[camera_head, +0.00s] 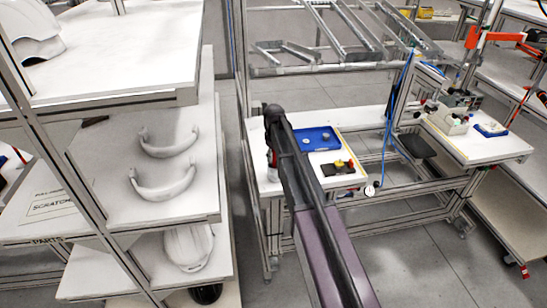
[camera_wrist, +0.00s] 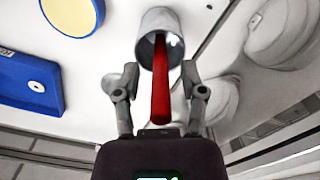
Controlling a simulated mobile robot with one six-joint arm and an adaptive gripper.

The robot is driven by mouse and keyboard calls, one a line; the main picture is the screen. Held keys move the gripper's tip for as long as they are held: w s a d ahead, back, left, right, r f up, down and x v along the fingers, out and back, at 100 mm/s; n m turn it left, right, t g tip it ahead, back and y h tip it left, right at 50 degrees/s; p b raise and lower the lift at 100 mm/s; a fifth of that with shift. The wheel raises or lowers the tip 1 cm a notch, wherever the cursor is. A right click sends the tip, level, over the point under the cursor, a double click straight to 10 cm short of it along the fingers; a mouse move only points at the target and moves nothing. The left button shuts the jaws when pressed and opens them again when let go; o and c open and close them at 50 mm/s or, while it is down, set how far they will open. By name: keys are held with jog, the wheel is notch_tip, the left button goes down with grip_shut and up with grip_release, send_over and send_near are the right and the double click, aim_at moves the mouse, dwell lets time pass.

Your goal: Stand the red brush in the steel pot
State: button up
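The steel pot (camera_wrist: 158,20) is at the top centre of the wrist view, its round mouth facing the camera. The red brush (camera_wrist: 160,90) reaches into that mouth, with its long red handle sticking out toward my gripper. My gripper (camera_wrist: 160,70) has its two fingers apart, one on each side of the handle, with a visible gap on both sides. The brush's lower end is hidden inside the pot. In the head view my arm covers most of this spot, and only a small bit of red shows beside it.
The white workbench (camera_head: 354,127) also holds a blue tray (camera_head: 330,149) and a dark mat (camera_head: 330,172) with small yellow and red items. Shelves with white helmet shells (camera_head: 165,185) stand at left. Metal rails (camera_head: 345,30) rise behind the bench.

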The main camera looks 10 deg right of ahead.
jog(key=shift+r, duration=0.2)
notch_tip(320, 180, up, 12)
jog(key=p, duration=1.2)
jog(key=shift+w, duration=0.15)
dwell(0.8)
jog(key=s+m, duration=0.5)
jog(key=s, duration=2.4)
jog(key=shift+s+a, duration=0.15)
jog(key=shift+s, duration=0.05)
jog(key=shift+f, duration=0.1)
notch_tip(320, 180, down, 3)
jog(key=b, duration=0.3)
jog(key=shift+f, duration=0.1)
